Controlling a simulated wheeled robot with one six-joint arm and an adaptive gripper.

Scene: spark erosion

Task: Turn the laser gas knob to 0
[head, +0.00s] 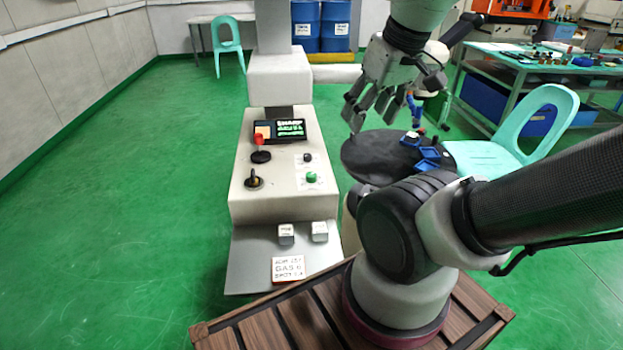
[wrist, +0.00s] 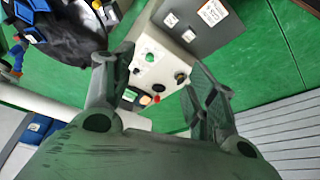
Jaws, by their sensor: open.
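A small green knob (head: 311,177) sits on a white plate with marks around it, at the right of the pale console's sloped top (head: 236,200). It looks like the gas knob, but its pointer setting is too small to read. The green knob also shows in the wrist view (wrist: 150,57), seen between my fingers and some way beyond them. A card (head: 288,268) on the console's lower front shelf has a line that seems to read "GAS 0". My gripper (head: 370,112) is open and empty, up and to the right of the console, above the round black table, apart from the knob.
The console also carries a small black knob (head: 307,158), a red-topped lever (head: 260,152), a yellow-and-black control (head: 254,180) and a lit display (head: 280,131). Two white blocks (head: 286,233) stand on its shelf. A round black table (head: 370,158) with blue trays and a turquoise chair (head: 490,157) are at right.

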